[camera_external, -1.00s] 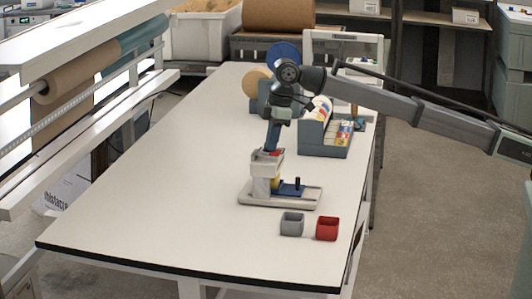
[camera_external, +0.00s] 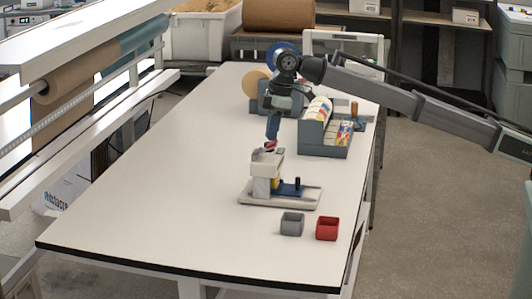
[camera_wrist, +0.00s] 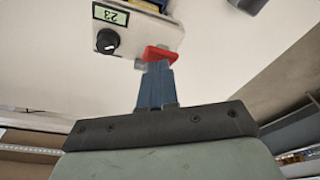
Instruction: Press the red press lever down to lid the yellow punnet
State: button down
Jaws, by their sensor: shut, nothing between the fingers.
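The press (camera_external: 265,163) is a pale upright body on a flat base near the middle of the table. Its red press lever (camera_external: 271,143) shows at the top, against my fingertips. In the wrist view the red lever (camera_wrist: 160,53) lies just beyond the tips of my dark blue fingers; whether they touch is unclear. My gripper (camera_external: 269,149), also in the wrist view (camera_wrist: 157,66), is shut and empty, pointing down above the press. The yellow punnet (camera_external: 276,183) shows only as a sliver under the press head, beside a blue slide (camera_external: 288,189). Its lid state is hidden.
A grey bin (camera_external: 292,224) and a red bin (camera_external: 327,229) stand in front of the press. A teal rack of rolls (camera_external: 322,145) stands behind it to the right. The wrist view shows a black knob (camera_wrist: 107,41) and a "23" display (camera_wrist: 110,15). The table's left is clear.

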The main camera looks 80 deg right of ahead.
jog(key=shift+r, duration=2.95)
